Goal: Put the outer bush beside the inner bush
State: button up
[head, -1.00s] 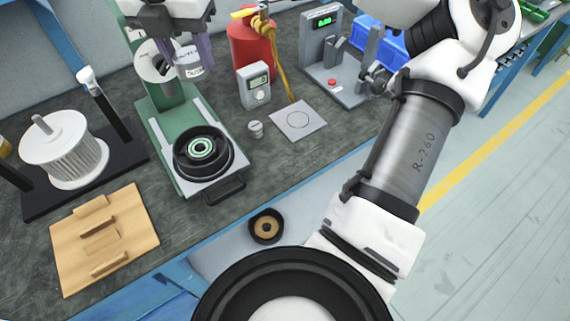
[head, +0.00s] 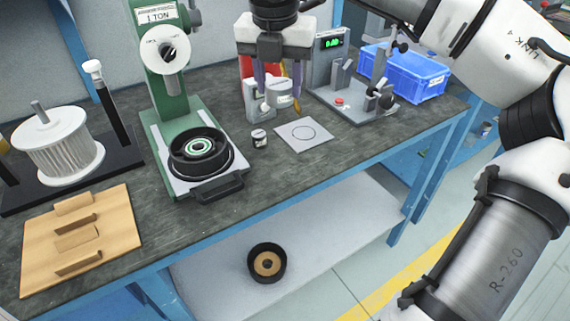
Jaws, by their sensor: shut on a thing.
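My gripper (head: 272,88) is shut on the outer bush (head: 279,94), a short light grey cylinder with a dark printed label. It holds the bush above the bench, in front of a grey meter box. A smaller pale cylinder with a dark label (head: 259,138), seemingly the inner bush, stands on the bench below and slightly left of the held bush; its lettering is too small to read. A grey square plate with a drawn circle (head: 304,135) lies just right of it, and the circle is empty.
A green press (head: 166,100) with a black round housing (head: 201,150) stands left. A wooden block (head: 80,240) and white filter (head: 57,150) are further left. A grey gauge stand (head: 335,85) and blue crate (head: 405,75) are right. A black ring part (head: 267,263) sits on the lower shelf.

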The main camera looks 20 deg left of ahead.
aim_at(276, 99)
notch_tip(276, 99, down, 16)
jog(key=shift+f, duration=0.2)
jog(key=shift+f+b, duration=0.1)
jog(key=shift+b, duration=0.25)
jog(key=shift+f, duration=0.15)
jog(key=o, duration=1.1)
jog(key=shift+o, duration=0.2)
jog(key=shift+r, duration=0.25)
jog(key=r, duration=0.4)
jog(key=s+r, duration=0.1)
jog(key=r, duration=0.7)
jog(key=shift+s+d+p, duration=0.1)
jog(key=shift+s+p, duration=0.2)
jog(key=shift+s, duration=0.05)
jog(key=shift+f, duration=0.1)
